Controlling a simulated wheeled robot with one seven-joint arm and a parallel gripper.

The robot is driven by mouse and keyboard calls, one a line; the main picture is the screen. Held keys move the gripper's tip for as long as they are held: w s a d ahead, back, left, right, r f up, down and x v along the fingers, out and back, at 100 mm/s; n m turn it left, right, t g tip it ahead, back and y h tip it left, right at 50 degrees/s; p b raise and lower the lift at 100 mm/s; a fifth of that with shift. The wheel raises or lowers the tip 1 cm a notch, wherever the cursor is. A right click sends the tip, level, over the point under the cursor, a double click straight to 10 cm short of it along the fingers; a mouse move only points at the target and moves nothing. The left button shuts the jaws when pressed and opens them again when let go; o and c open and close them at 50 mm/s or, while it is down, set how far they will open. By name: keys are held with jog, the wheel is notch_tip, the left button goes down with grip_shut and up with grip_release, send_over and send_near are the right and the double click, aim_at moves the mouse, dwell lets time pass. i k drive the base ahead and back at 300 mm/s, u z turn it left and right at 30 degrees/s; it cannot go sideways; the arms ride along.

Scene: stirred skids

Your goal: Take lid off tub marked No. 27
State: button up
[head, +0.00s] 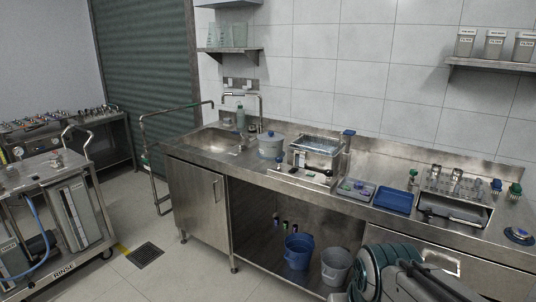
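A round grey tub (270,150) with a lid (271,136) on it stands on the steel counter, just right of the sink. The lid has a small knob on top. I cannot read any number on this tub, so I cannot tell whether it is the one marked No. 27. Part of my own arm shows at the bottom right, in front of the lower cabinet. My gripper's fingertips are not in view.
A steel basket unit (318,145), a small grey tray (356,189) and a blue tray (393,200) stand right of the tub. A blue bucket (298,252) and a grey bucket (336,267) are under the counter. Labelled canisters (494,45) sit on the right shelf. A cart (40,180) stands left.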

aim_at(270, 136)
jog(key=i, duration=1.05)
jog(key=u, duration=1.25)
jog(key=i, duration=2.45)
jog(key=z, duration=1.85)
jog(key=i, duration=0.35)
jog(key=z, duration=0.15)
